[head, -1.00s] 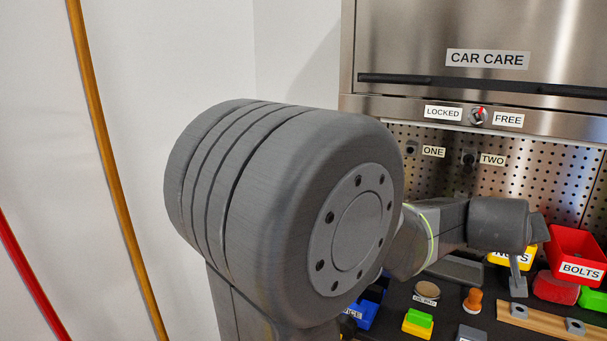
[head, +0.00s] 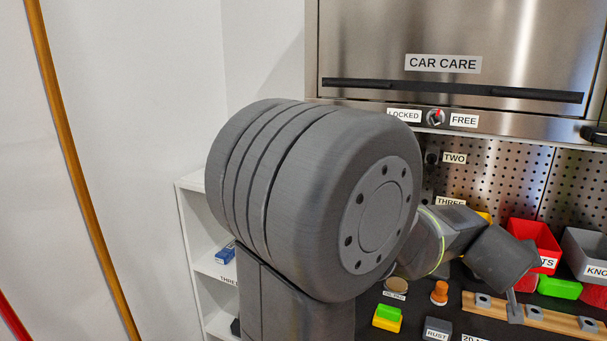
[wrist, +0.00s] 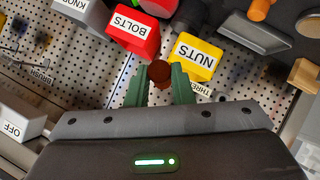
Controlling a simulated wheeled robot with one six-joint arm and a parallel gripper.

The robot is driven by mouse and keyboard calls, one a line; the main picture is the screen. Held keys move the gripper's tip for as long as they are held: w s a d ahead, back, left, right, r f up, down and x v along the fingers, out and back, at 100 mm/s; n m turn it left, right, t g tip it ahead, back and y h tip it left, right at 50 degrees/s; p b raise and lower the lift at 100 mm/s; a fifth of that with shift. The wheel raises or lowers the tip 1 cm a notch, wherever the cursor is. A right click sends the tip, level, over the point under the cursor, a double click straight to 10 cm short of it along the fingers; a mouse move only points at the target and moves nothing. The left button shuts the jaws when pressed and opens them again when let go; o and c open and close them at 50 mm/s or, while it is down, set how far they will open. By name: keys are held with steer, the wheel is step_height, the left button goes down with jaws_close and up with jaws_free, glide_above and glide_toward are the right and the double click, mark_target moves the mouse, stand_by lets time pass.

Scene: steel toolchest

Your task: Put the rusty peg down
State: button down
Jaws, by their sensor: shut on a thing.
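The rusty peg (wrist: 159,72) is a dark brown round piece in the wrist view. It sits between the two green fingertips of my gripper (wrist: 160,84), which is shut on it. The peg's lower part is hidden from this angle. In the head view my gripper (head: 514,304) points down by the wooden rail with grey blocks (head: 552,318). The peg cannot be made out there. A tray labelled RUST (head: 437,330) lies at the bottom edge, left of the rail.
Red BOLTS bin (wrist: 133,32) and yellow NUTS bin (wrist: 194,57) show beyond my fingers. A green block (head: 559,288), an orange knob (head: 439,293) and a green-and-yellow block (head: 387,318) stand on the dark bench. The perforated panel (head: 500,170) rises behind.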

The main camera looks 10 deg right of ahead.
steer(key=w+a+f+p, duration=0.1)
steer(key=a+f, duration=0.4)
steer(key=f, duration=0.6)
steer(key=shift+w+a+p, duration=0.4)
steer(key=shift+w, duration=0.4)
